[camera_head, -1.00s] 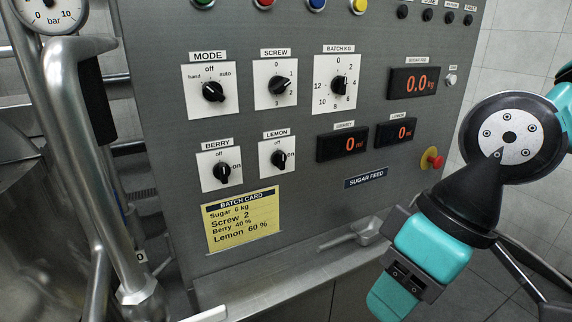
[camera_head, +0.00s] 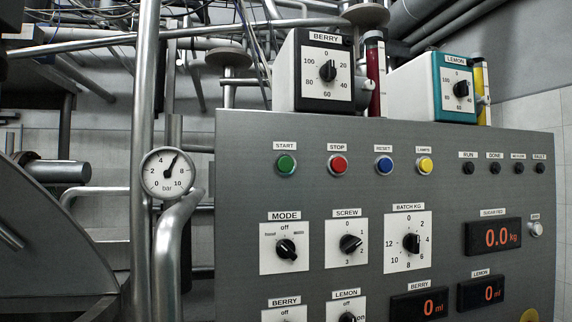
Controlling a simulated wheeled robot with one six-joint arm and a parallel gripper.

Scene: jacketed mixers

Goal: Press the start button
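The green start button (camera_head: 286,165) is at the upper left of the grey control panel (camera_head: 240,220), under a START label. Nothing covers it. To its right in the same row are the red stop button (camera_head: 337,164), the blue reset button (camera_head: 384,165) and the yellow lamps button (camera_head: 425,166). My gripper and arm are not in this view, so I cannot see whether it is open or shut.
A mode knob (camera_head: 286,249), screw knob (camera_head: 350,244) and batch knob (camera_head: 411,243) sit below the buttons. Berry (camera_head: 295,86) and lemon (camera_head: 424,90) units stand on top. A gauge (camera_head: 167,174) and pipes are left.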

